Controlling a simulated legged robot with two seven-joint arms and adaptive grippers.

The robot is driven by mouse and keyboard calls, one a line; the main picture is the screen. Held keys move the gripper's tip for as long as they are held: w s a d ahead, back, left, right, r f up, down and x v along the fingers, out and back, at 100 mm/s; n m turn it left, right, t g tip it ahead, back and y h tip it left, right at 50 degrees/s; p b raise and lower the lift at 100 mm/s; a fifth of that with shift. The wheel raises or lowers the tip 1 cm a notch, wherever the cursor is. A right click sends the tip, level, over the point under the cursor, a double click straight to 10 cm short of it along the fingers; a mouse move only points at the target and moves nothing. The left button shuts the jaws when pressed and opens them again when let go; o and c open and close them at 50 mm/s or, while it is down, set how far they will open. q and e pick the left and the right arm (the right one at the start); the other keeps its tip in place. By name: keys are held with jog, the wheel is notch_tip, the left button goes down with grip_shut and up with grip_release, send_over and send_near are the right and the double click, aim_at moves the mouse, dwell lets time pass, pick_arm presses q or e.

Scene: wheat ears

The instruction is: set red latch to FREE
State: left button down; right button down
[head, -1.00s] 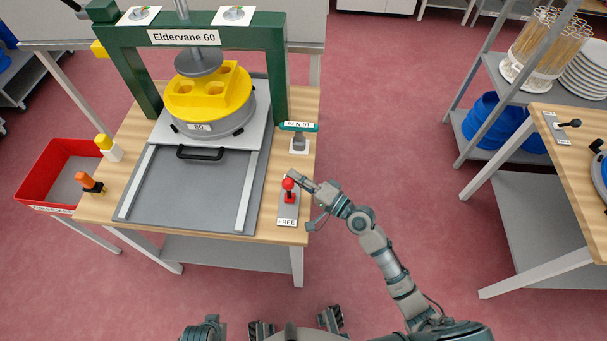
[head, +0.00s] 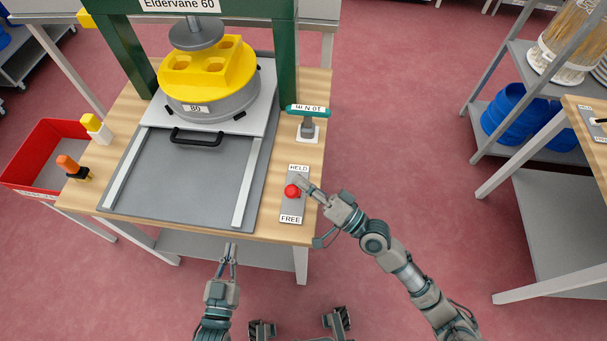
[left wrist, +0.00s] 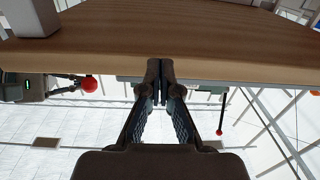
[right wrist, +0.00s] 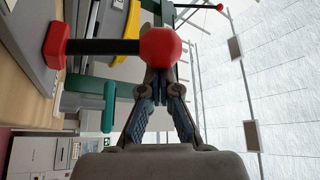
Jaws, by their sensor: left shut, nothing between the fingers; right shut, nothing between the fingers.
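The red latch's ball knob (head: 292,191) sits over the middle of its grey plate (head: 291,207), between the HELD label (head: 298,168) and the FREE label (head: 290,219). My right gripper (head: 303,184) is shut and empty, its tips close at the knob's right and HELD side. In the right wrist view the knob (right wrist: 160,47) overlaps the fingertips (right wrist: 158,85); contact is unclear. Its dark shaft runs to a red base (right wrist: 55,45). My left gripper (head: 230,247) is shut and empty before the bench's front edge. The knob also shows in the left wrist view (left wrist: 90,85).
A green-topped handle (head: 307,122) stands behind the latch. The press with a yellow block (head: 207,68) and grey sliding bed (head: 185,180) fills the bench middle. A red bin (head: 35,150) is at left. The floor right of the bench is open.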

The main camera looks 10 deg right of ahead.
pick_arm(q)
jog(key=shift+d+r+t, duration=0.1)
jog(key=shift+r+t, duration=0.3)
pick_arm(e)
jog(key=shift+s+f, duration=0.1)
jog(key=shift+s, duration=0.3)
pick_arm(q)
jog(key=shift+r, duration=0.1)
pick_arm(e)
jog(key=shift+s+a, duration=0.1)
jog(key=shift+s, duration=0.1)
jog(key=shift+f, duration=0.1)
pick_arm(q)
jog(key=shift+w, duration=0.1)
pick_arm(e)
jog(key=shift+s+f, duration=0.1)
jog(key=shift+s, duration=0.05)
